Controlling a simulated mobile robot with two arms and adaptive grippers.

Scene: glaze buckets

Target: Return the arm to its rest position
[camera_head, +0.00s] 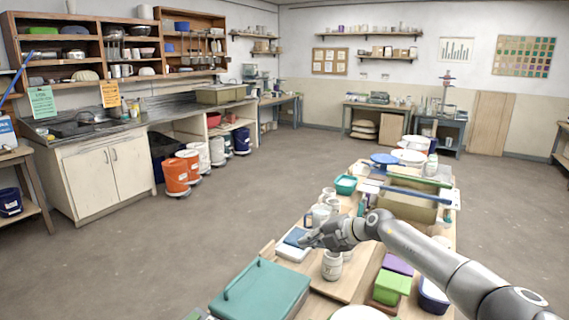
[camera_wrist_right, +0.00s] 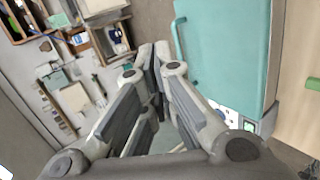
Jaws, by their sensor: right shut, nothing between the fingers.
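My right gripper (camera_head: 314,237) reaches in from the right of the head view, over the worktable (camera_head: 347,284). It looks empty. Its two fingers (camera_wrist_right: 152,72) are close together in the right wrist view, with nothing visible between them. In the head view it is over or near a blue-topped white item (camera_head: 295,243), and a pale jar (camera_head: 332,265) stands just below the wrist. I cannot tell whether they touch. My left gripper is not in view.
A teal case (camera_head: 262,290) lies at the table's near left; it also shows in the right wrist view (camera_wrist_right: 222,55). A mug (camera_head: 318,215), a teal tub (camera_head: 346,184), a cardboard box (camera_head: 408,205) and a green container (camera_head: 391,287) crowd the table. Open floor (camera_head: 215,220) lies left.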

